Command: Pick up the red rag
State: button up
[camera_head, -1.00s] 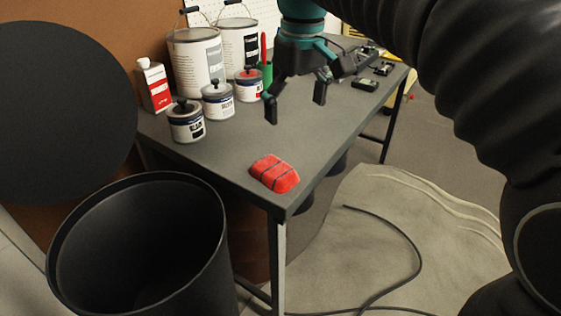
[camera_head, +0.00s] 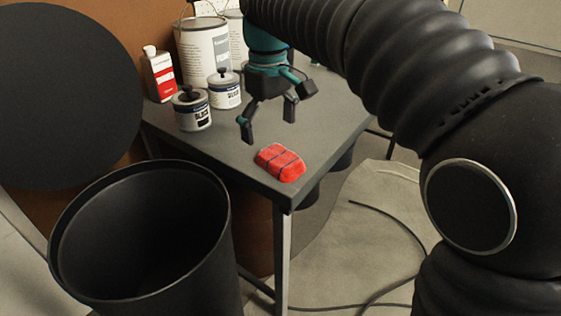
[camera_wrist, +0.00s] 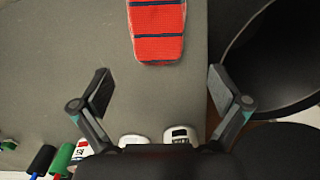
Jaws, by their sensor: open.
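The red rag (camera_head: 280,162) is a folded red bundle with dark stripes. It lies on the grey table (camera_head: 225,165) near its front corner. My gripper (camera_head: 268,126) is open and empty above the table, just behind the rag and apart from it. In the wrist view the rag (camera_wrist: 157,30) is at the top centre, its far part cut off by the frame edge. There my open fingers (camera_wrist: 160,92) stand wide apart, with the rag beyond their tips and bare table between them.
A black bin (camera_head: 140,240) stands at the table's left front; it also shows in the wrist view (camera_wrist: 262,60). Small cans (camera_head: 192,110), large paint cans (camera_head: 203,50) and a red and white bottle (camera_head: 158,75) stand behind on the table. A dark cable (camera_head: 400,235) lies on the floor.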

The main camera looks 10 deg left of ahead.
aim_at(272, 151)
jog(key=shift+d+f+b, duration=0.15)
jog(key=shift+f+b, duration=0.05)
jog(key=shift+f, duration=1.15)
jog(key=shift+d+f+b, duration=0.1)
jog(key=shift+f+b, duration=0.1)
jog(key=shift+f, duration=1.1)
jog(key=c, duration=1.2)
